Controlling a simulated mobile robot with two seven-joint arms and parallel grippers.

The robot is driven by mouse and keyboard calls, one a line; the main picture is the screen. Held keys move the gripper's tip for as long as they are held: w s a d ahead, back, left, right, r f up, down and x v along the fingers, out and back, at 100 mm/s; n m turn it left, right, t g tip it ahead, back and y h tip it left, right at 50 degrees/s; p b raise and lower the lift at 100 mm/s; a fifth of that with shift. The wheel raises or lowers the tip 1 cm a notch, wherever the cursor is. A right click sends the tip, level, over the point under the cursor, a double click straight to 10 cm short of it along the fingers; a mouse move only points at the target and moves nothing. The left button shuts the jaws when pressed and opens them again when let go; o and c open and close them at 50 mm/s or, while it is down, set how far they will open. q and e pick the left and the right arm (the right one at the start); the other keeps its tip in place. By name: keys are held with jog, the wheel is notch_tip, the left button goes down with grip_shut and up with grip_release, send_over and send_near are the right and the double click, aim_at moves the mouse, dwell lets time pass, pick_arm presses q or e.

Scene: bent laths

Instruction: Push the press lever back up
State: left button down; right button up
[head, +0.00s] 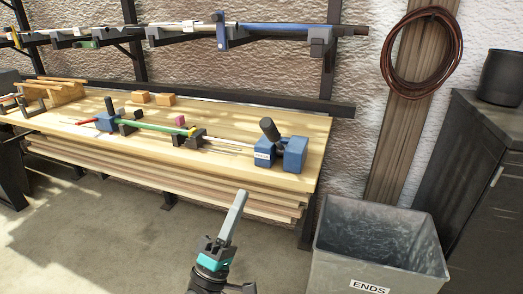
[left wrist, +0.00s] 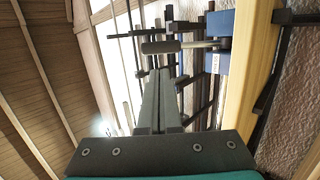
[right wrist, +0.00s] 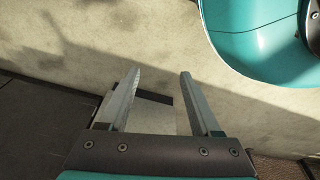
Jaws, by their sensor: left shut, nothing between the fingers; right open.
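The press stands at the right end of the lath-stacked bench, with two blue blocks (head: 294,152) and a white label. Its lever (head: 269,129) has a thick dark grip and leans up and left from the blocks. In the left wrist view the lever's grip (left wrist: 160,47) and pale rod reach left from the blue block (left wrist: 219,62). My left gripper (head: 240,197) is shut and empty, in front of and below the press, apart from the lever. Its fingers (left wrist: 160,75) point towards the grip. My right gripper (right wrist: 160,73) is open and empty above the floor.
A grey ENDS bin (head: 335,265) stands right of the bench. A rack (head: 180,40) with laths hangs above. A dark cabinet (head: 480,165) is at right.

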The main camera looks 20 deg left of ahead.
pick_arm(q)
send_near(267, 136)
jog(key=x, duration=0.5)
jog(key=shift+w+d+r, duration=0.1)
jog(key=shift+w, duration=0.1)
jog(key=shift+w+d+r, duration=0.1)
jog(key=shift+w+r, duration=0.25)
jog(key=shift+w, duration=0.05)
jog(key=shift+w+r, duration=0.1)
pick_arm(e)
jog(key=shift+w+a+r, duration=0.15)
jog(key=shift+w+r, duration=0.05)
jog(key=shift+r, duration=0.15)
jog(key=shift+a, duration=0.15)
